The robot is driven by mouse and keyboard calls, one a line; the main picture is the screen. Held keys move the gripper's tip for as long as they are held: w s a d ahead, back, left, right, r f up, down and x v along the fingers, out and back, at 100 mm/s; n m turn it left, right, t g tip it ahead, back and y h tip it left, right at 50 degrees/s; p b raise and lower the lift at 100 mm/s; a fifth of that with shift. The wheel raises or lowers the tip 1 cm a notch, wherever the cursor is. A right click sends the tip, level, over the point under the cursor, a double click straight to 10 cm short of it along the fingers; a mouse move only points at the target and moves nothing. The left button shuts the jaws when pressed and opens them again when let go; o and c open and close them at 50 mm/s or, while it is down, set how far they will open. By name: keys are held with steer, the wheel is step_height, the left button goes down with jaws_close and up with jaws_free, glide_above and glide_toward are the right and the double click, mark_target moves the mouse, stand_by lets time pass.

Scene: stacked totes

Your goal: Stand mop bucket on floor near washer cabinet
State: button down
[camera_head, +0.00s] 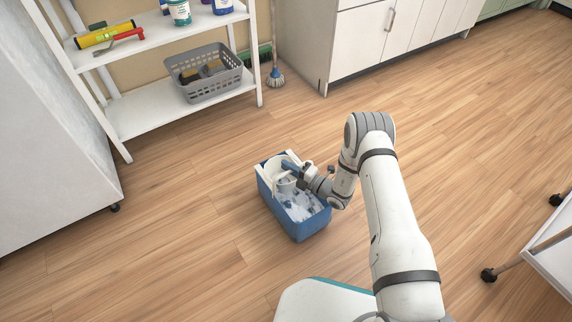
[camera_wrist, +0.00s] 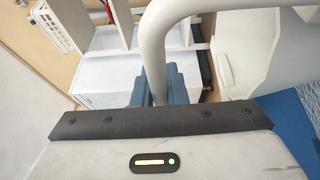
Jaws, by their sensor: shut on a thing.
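The mop bucket appears to be the white pail (camera_head: 281,182), standing inside or just above the blue tote (camera_head: 301,231); I cannot tell whether it touches the bottom. My gripper (camera_head: 289,166) is at the pail's top. In the wrist view, the blue fingers (camera_wrist: 161,84) are shut on the pail's curved pale handle (camera_wrist: 172,18), and part of the pail (camera_wrist: 250,50) shows at right. White and blue contents fill the tote beside the pail. A white cabinet (camera_head: 350,40) stands at the back; no label marks it as the washer cabinet.
A white shelf unit (camera_head: 165,108) holds a grey basket (camera_head: 213,88) and bottles. A mop (camera_head: 275,77) stands beside it. A large pale unit (camera_head: 55,150) on casters is at left, a wheeled cart (camera_head: 555,235) at right. Wooden floor (camera_head: 440,115) is clear before the cabinets.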

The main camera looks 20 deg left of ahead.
step_height(320, 180, down, 2)
steer(key=shift+f+b, duration=0.1)
steer(key=shift+b, duration=0.35)
steer(key=c, duration=1.8)
jaws_free()
steer(key=shift+f, duration=0.2)
steer(key=shift+c, duration=0.2)
steer(key=o, duration=0.4)
steer(key=shift+s+d, duration=0.1)
steer(key=shift+d, duration=0.05)
steer(key=p+v, duration=0.3)
steer(key=v, duration=0.8)
steer(key=shift+s+d, duration=0.15)
steer(key=shift+d, duration=0.2)
